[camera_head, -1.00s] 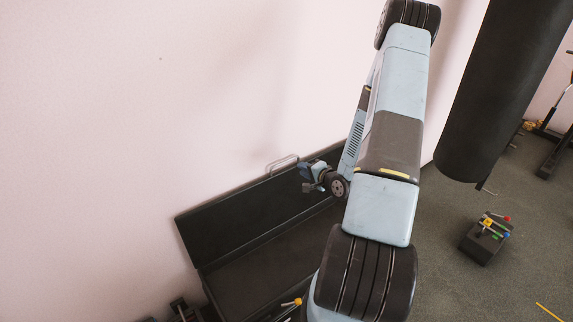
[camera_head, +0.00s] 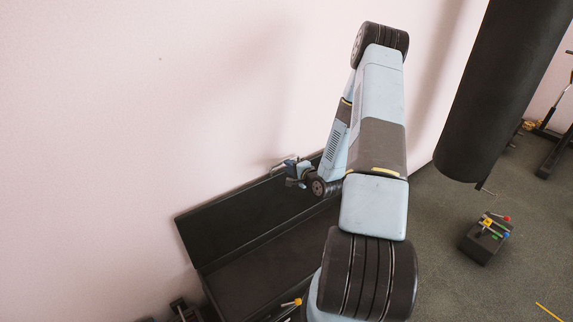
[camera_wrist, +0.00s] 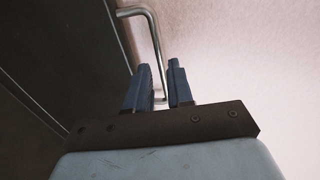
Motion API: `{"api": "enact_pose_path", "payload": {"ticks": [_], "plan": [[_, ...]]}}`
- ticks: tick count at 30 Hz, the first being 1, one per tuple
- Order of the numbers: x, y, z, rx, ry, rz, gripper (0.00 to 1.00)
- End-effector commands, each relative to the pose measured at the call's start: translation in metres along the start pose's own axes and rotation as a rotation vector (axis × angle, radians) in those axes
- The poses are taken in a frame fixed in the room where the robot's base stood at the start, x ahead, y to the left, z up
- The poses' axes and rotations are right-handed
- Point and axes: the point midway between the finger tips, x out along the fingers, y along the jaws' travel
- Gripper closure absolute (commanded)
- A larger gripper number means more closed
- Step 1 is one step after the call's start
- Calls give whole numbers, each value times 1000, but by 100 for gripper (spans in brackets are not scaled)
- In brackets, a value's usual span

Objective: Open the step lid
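The step lid (camera_head: 225,216) is a long dark panel, raised against the pale wall above a dark open box (camera_head: 255,276). A metal handle (camera_head: 281,161) stands on the lid's top edge. My gripper (camera_head: 290,172) is at this handle. In the wrist view the bent metal handle (camera_wrist: 151,28) runs down between the two blue fingers of my gripper (camera_wrist: 160,72). The fingers are apart, with a gap visible beside the bar. The dark lid (camera_wrist: 55,70) fills the left of that view. My arm hides the box's right end.
A black hanging cylinder (camera_head: 497,95) is at the right. A small dark block with coloured pieces (camera_head: 481,243) stands on the floor (camera_head: 445,270). Small dark items lie by the box's left end. An orange-tipped item (camera_head: 292,302) is at the box's front.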

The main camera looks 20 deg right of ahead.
Motion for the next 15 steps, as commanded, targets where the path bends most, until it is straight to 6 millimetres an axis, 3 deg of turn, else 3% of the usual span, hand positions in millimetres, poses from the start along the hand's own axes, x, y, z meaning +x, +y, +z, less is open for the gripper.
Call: {"api": "enact_pose_path", "payload": {"ticks": [6,15], "plan": [[28,0,0,-1,-1,0,78],[40,0,0,0,-1,0,78]]}}
